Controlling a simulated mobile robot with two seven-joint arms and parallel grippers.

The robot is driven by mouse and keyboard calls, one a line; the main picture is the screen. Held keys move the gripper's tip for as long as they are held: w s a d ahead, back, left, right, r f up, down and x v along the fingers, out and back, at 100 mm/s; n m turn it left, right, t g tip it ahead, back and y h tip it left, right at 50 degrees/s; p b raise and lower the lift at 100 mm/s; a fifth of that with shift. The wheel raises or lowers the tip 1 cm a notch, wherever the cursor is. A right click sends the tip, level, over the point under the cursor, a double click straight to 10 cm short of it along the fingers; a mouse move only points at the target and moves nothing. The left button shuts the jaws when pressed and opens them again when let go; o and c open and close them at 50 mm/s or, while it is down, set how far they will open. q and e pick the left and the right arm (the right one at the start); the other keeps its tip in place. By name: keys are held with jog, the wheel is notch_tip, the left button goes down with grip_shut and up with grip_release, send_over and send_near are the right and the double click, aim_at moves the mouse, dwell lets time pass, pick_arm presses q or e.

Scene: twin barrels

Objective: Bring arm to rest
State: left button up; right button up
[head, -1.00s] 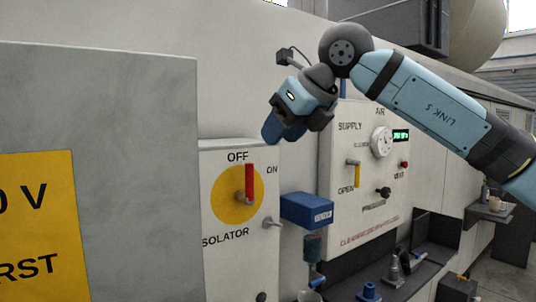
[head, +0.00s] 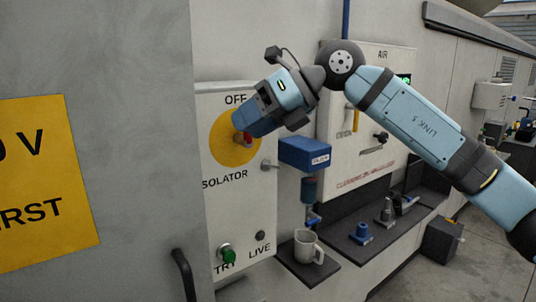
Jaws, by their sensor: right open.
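My right arm comes in from the right, and its blue right gripper (head: 246,126) is in front of the isolator's yellow disc (head: 226,150). The jaws point left and down; I see them from behind and the side, and they are open. A small part of the red isolator handle (head: 247,138) shows at the fingertips; the rest is hidden, so I cannot tell its position or whether I touch it. The isolator panel (head: 222,200) is white, with "OFF" above the disc. My left gripper is not in view.
A grey cabinet door (head: 140,120) with a yellow sign (head: 40,180) fills the left. A blue box (head: 304,154) sticks out below my wrist. A white mug (head: 308,246) stands on a dark shelf (head: 322,274). The air panel (head: 345,170) is partly behind my arm.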

notch_tip(320, 180, down, 6)
jog(key=s+a+m+g+y+p, duration=0.2)
jog(key=g+y, duration=0.2)
jog(key=y, duration=0.1)
jog(key=s+d+f+m+t+h+p, duration=0.1)
jog(key=d+f+m+t+p, duration=0.1)
jog(key=d+f+m+t, duration=0.6)
jog(key=d+f+m+t+h+p, duration=0.1)
jog(key=f+m+t+h, duration=0.1)
jog(key=f+m+t, duration=0.65)
jog(key=s+d+f+m+t+h+p, duration=0.15)
jog(key=d+f+m+t, duration=0.35)
jog(key=f+m, duration=0.7)
jog(key=s+d+f+m+g+h+p, duration=0.1)
jog(key=s+d+f+m+g+h, duration=0.1)
jog(key=s+f, duration=0.4)
jog(key=s+d+f+m+g+h, duration=0.3)
jog(key=s+d+f+m, duration=0.1)
jog(key=s+f+m, duration=0.2)
jog(key=s+d+f+m+g+h+p, duration=0.1)
jog(key=s+d+f+m+g+h, duration=0.1)
jog(key=s+f, duration=0.6)
jog(key=s+d+m+h, duration=0.1)
jog(key=s+d+m, duration=0.1)
jog(key=m, duration=0.1)
jog(key=shift+f+g+p, duration=0.25)
jog(key=shift+g+p, duration=0.05)
jog(key=shift+g, duration=0.05)
jog(key=shift+d+h, duration=0.1)
jog(key=shift+h, duration=0.15)
